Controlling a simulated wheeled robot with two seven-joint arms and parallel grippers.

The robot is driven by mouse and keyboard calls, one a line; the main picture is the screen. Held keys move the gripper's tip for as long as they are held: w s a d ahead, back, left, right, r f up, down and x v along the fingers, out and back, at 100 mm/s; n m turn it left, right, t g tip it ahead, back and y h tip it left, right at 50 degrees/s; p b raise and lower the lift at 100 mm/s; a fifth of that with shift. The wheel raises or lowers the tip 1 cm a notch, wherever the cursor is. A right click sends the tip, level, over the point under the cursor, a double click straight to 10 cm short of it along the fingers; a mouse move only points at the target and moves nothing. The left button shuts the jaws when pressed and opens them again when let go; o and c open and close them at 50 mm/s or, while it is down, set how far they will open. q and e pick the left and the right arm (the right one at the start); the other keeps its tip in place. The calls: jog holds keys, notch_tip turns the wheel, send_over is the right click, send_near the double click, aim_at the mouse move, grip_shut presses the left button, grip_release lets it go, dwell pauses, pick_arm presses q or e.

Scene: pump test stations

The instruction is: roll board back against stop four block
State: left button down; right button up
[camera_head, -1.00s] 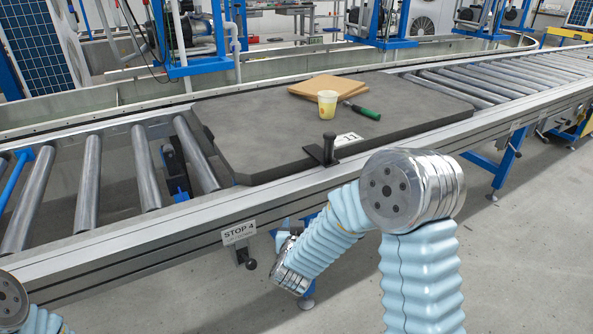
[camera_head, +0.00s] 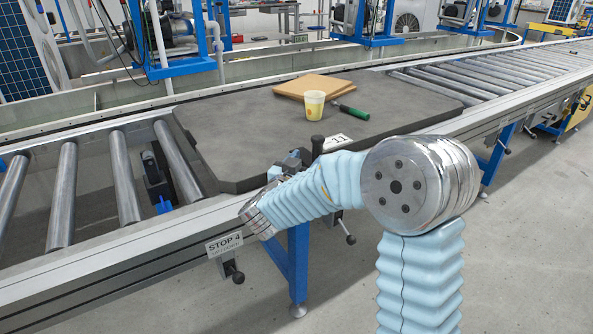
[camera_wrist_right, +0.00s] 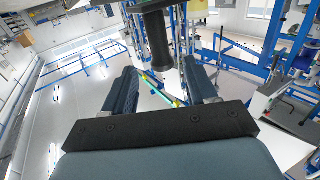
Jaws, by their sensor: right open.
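The dark grey board (camera_head: 240,130) lies flat on the roller conveyor, bearing a cup, a brown sheet and a screwdriver. Its upright black handle (camera_head: 318,146) stands at the near edge beside a tag reading 11. The black stop block with a blue part (camera_head: 158,185) sits between the rollers, left of the board's left edge and apart from it. A STOP 4 plate (camera_head: 224,243) marks the near rail. My right gripper (camera_head: 288,161) is beside the handle, partly hidden by its wrist. In the wrist view the handle (camera_wrist_right: 155,40) shows ahead of the open fingers (camera_wrist_right: 162,88). My left gripper is out of view.
The yellow cup (camera_head: 314,105), brown sheet (camera_head: 310,85) and green-handled screwdriver (camera_head: 350,111) stand loose on the board. Bare rollers (camera_head: 62,195) lie to the left. A black knob (camera_head: 235,272) hangs under the STOP 4 plate. Blue conveyor legs (camera_head: 298,265) stand below the rail.

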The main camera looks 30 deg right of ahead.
aim_at(315, 149)
jog(key=x, duration=0.8)
jog(key=shift+c, duration=0.5)
grip_shut()
jog(key=shift+a, duration=0.2)
dwell(0.7)
